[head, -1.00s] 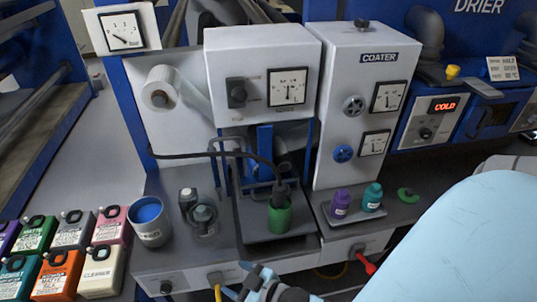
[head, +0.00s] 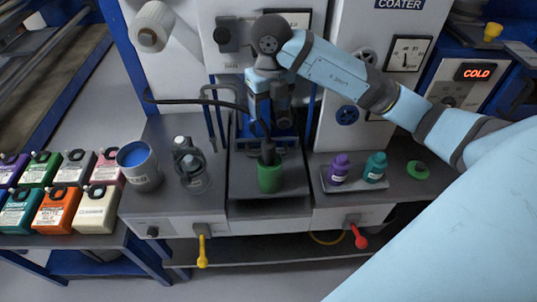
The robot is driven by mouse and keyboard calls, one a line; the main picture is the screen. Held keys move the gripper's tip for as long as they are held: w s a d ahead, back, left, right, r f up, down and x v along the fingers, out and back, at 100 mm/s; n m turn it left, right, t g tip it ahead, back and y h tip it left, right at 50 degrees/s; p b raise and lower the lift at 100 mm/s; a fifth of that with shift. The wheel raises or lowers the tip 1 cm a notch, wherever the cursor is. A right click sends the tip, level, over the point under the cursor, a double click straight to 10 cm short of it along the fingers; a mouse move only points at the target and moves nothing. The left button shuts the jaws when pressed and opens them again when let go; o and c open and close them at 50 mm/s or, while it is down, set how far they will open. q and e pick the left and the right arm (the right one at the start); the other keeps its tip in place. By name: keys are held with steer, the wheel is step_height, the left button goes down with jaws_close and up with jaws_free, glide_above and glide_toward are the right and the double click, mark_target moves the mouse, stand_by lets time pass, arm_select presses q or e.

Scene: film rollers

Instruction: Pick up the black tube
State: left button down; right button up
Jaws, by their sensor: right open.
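The black tube (head: 190,101) runs from the left of the coating machine to the right and bends down. My right gripper (head: 268,122) points down just above this end, in front of the machine. It is open, with its jaws near the tube's bend; they partly hide it. I cannot tell whether they touch the tube. My left gripper is out of view.
Purple (head: 339,169) and teal (head: 375,168) bottles stand on a tray to the right. Yellow (head: 202,250) and red (head: 359,237) handles stick out below.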

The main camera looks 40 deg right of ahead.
mark_target(269, 142)
steer(key=f, duration=0.7)
steer(key=shift+d+f+p, duration=0.2)
steer(key=shift+f+p, duration=0.15)
steer(key=shift+f, duration=0.05)
steer(key=f, duration=0.1)
steer(key=f+p, duration=0.1)
steer(key=f, duration=0.2)
steer(key=shift+s+a+f, duration=0.1)
steer(key=shift+a+f, duration=0.25)
steer(key=shift+a, duration=0.05)
steer(key=shift+f, duration=0.45)
steer(key=c, duration=1)
steer(key=shift+r, duration=0.15)
